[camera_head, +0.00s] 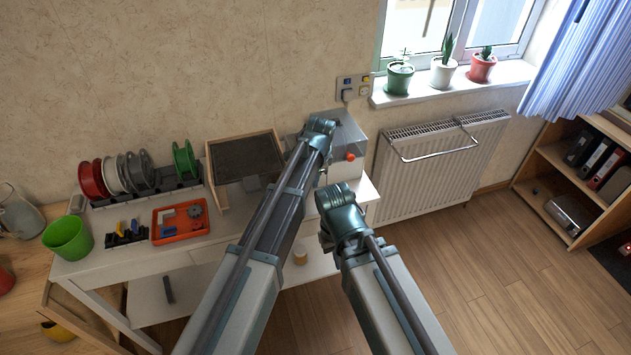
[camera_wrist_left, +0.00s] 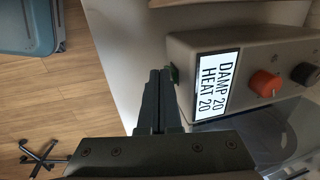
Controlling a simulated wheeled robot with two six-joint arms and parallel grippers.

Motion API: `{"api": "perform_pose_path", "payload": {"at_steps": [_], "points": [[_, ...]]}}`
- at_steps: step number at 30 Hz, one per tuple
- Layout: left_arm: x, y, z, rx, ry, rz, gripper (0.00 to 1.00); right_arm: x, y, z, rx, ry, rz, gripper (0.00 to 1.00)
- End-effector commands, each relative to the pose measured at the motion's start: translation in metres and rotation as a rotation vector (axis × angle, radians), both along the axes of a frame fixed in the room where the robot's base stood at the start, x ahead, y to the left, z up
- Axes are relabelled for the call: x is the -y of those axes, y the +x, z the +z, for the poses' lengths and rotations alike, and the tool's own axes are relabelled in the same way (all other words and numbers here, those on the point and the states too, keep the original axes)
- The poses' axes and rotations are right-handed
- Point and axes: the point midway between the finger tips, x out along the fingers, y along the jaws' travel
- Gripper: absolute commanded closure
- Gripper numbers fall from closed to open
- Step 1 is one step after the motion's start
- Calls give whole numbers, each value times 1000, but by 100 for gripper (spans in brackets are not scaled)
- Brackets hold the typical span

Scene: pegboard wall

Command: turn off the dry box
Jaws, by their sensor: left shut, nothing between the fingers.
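The dry box (camera_head: 350,131) is a grey-topped box at the right end of the white table, with an orange knob (camera_head: 350,157) on its front. In the left wrist view its front panel (camera_wrist_left: 215,62) carries a lit display (camera_wrist_left: 217,83) reading DAMP 20 HEAT 20, the orange knob (camera_wrist_left: 264,83) and a black knob (camera_wrist_left: 303,73). My left gripper (camera_wrist_left: 159,75) is shut and empty beside that part; contact is unclear. My right arm ends lower, its fingers out of sight.
Left of the dry box stand a dark-topped tray (camera_head: 246,157), filament spools (camera_head: 113,174) and an orange tray (camera_head: 180,222). A wall socket panel (camera_head: 353,87) is behind the box. A radiator (camera_head: 440,155) stands to its right.

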Motion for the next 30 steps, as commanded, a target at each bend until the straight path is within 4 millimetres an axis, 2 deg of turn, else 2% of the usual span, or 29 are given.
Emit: {"api": "perform_pose_path", "payload": {"at_steps": [4,14,24,30], "points": [[-1,0,-8,88,29,0,100,0,0,-13,0,0,0,100],[-1,5,-1,83,28,1,100,0,0,-6,0,0,0,100],[-2,6,13,86,29,1,100,0,0,8,0,0,0,100],[-2,6,13,87,30,2,100,0,0,8,0,0,0,100]]}}
